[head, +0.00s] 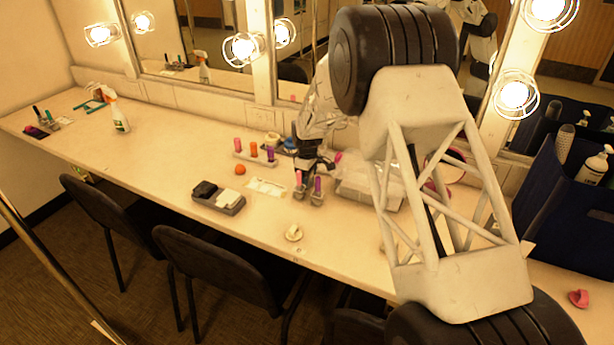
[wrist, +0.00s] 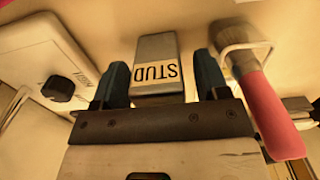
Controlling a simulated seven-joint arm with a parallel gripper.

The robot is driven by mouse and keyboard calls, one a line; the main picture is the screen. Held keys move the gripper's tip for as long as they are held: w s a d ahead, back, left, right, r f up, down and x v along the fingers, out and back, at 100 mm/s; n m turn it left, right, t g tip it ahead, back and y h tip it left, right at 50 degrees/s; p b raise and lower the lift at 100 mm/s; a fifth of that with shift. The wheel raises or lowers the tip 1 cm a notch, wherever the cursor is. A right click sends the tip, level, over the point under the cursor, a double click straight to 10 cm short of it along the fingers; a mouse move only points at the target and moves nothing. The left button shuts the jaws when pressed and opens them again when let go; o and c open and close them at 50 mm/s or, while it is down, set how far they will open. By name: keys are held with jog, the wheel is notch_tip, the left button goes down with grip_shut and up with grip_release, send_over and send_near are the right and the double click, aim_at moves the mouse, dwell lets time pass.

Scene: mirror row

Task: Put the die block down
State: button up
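The grey die block (wrist: 155,50) shows in the wrist view with a pale label reading STUD, upside down in the picture. It lies between the two dark teal fingers of my gripper (wrist: 162,85). A narrow gap shows between the block and the right finger; its left side is close to or against the left finger. My gripper looks open around the block. In the head view my gripper (head: 308,163) is low over the counter, just behind a pink and a purple upright handle. I cannot see the block's underside or whether it touches the counter.
A pink-handled tool (wrist: 270,110) is close to the right finger. On the counter (head: 170,170) are a grey tray (head: 218,199), an orange ball (head: 240,170) and a spray bottle (head: 117,112). The counter's left stretch is mostly clear.

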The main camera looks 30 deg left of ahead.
jog(key=shift+r, duration=0.15)
notch_tip(320, 180, up, 12)
jog(key=shift+f, duration=0.15)
dwell(0.7)
dwell(0.8)
